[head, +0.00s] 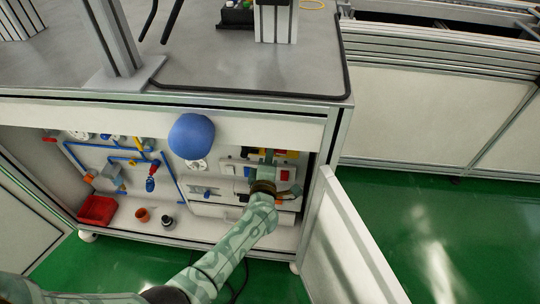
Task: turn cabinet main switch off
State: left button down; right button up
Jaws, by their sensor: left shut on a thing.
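The cabinet's main switch, a small red and yellow part (291,154), is on the panel at the right inside the open cabinet (230,116). It is mostly hidden behind my left gripper (268,160). My left arm reaches up from the bottom of the head view into the cabinet. The left gripper is shut at the switch, and its fingers cover the handle. The handle's exact angle cannot be told. My right gripper is not in view.
A cabinet door (350,245) stands open at the right. A blue rounded thing (191,136) hangs before the cabinet's upper edge. Blue pipes (172,178), a red bin (97,210) and small pots (142,214) are at the left inside. Green floor is free at the right.

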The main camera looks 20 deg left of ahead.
pick_arm(q)
jog(key=shift+f+n, duration=0.25)
jog(key=shift+n, duration=0.35)
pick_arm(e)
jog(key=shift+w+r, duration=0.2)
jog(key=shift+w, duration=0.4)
pick_arm(q)
jog(key=shift+s, duration=0.1)
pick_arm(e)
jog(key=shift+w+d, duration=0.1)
pick_arm(q)
jog(key=c, duration=1.4)
grip_release()
jog(key=shift+r, duration=0.1)
